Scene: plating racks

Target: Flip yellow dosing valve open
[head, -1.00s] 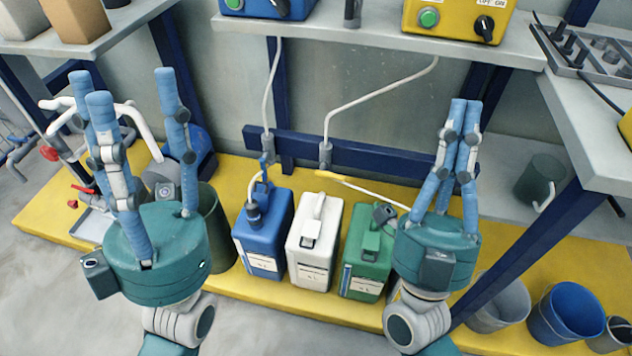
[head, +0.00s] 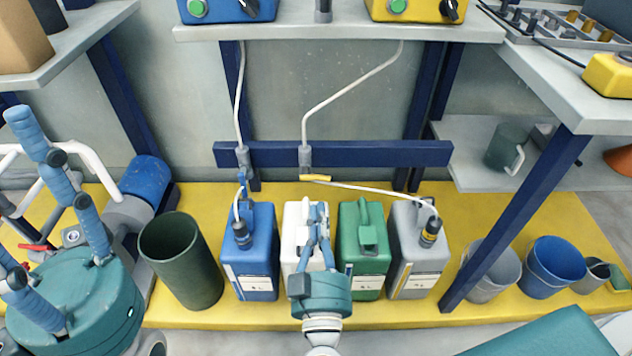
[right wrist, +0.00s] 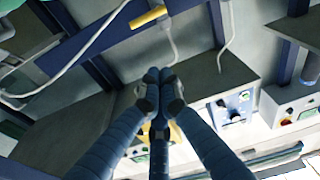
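The yellow dosing valve has a grey body (head: 305,157) on the blue cross rail, at the foot of a white pipe. Its yellow lever (head: 316,178) points sideways to the right; it also shows at the top of the right wrist view (right wrist: 148,17). My right gripper (head: 318,208) is upright in front of the white canister, fingers together and empty. Its tips are just below the lever in the head view and look apart from it. In the right wrist view the fingertips (right wrist: 159,76) meet. My left gripper (head: 52,190) is open at the left, fingers spread, partly cut off.
A second valve with a blue lever (head: 242,178) hangs left of it. Blue (head: 250,262), white (head: 292,222), green (head: 362,255) and grey (head: 415,262) canisters stand below on the yellow platform. A dark green bin (head: 180,262) stands left. A white hose (head: 375,190) runs to the grey canister.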

